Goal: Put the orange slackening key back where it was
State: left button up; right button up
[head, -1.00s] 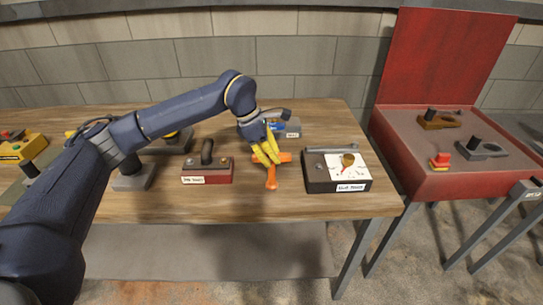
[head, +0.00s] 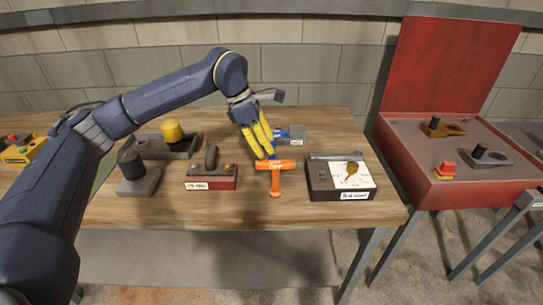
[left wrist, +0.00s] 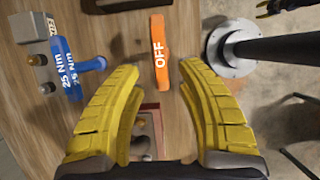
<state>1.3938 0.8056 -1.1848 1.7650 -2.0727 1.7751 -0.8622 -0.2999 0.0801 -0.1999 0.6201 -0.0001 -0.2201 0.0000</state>
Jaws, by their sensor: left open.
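The orange slackening key (head: 275,166) is T-shaped and stands on the wooden table between the red block and the white-topped box. What its lower end rests in is not clear. The gripper also shows in the left wrist view (left wrist: 160,75), one finger on each side.
A red block with a dark handle (head: 211,178) stands left of the key, and a dark box with a white top (head: 340,180) right of it. An open red case (head: 455,190) stands right. The table front is clear.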

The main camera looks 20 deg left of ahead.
pick_arm(q)
jog(key=shift+v, duration=2.2)
